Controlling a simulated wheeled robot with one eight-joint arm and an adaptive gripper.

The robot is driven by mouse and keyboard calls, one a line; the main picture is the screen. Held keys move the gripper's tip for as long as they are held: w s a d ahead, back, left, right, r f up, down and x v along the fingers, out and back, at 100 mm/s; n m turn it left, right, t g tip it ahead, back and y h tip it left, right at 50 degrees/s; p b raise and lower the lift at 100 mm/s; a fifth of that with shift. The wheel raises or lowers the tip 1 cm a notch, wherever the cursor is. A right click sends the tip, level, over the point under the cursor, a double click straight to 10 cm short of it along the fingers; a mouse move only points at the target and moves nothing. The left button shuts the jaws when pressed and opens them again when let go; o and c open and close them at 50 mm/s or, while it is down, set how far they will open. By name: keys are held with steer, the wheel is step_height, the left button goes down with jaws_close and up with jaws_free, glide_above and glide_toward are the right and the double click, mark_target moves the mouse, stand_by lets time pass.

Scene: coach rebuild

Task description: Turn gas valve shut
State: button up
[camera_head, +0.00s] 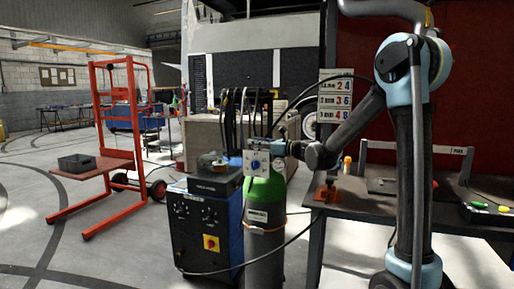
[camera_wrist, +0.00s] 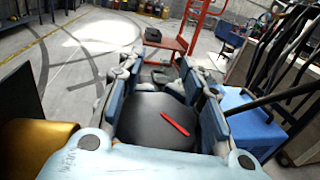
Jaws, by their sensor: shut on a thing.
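A grey gas cylinder with a green top (camera_head: 263,190) stands on the floor beside a blue welding machine. A pale plate with a blue round part (camera_head: 255,165) sits at its top. My gripper (camera_head: 281,147) reaches in from the right at the height of the cylinder's top. In the wrist view my gripper (camera_wrist: 163,85) has its two blue-padded fingers on either side of a black round valve knob (camera_wrist: 150,108) and is shut on it. A red mark slants down to the right across the knob. The knob cannot be made out in the head view.
The blue welding machine (camera_head: 205,225) stands left of the cylinder, with a cable looping in front. A dark workbench (camera_head: 365,202) is on the right. A red lift trolley (camera_head: 135,150) stands at the left. Open floor lies front left.

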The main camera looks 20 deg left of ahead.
steer(key=shift+d+t, duration=0.15)
steer(key=shift+t, duration=0.15)
steer(key=shift+w+d+f+m+t+h, duration=0.1)
steer(key=shift+w+m+t+h, duration=0.2)
steer(key=shift+m+t, duration=0.4)
steer(key=shift+c, duration=0.3)
steer(key=o, duration=1.2)
steer(key=shift+r, duration=0.2)
step_height(320, 180, up, 10)
steer(key=shift+f, duration=0.2)
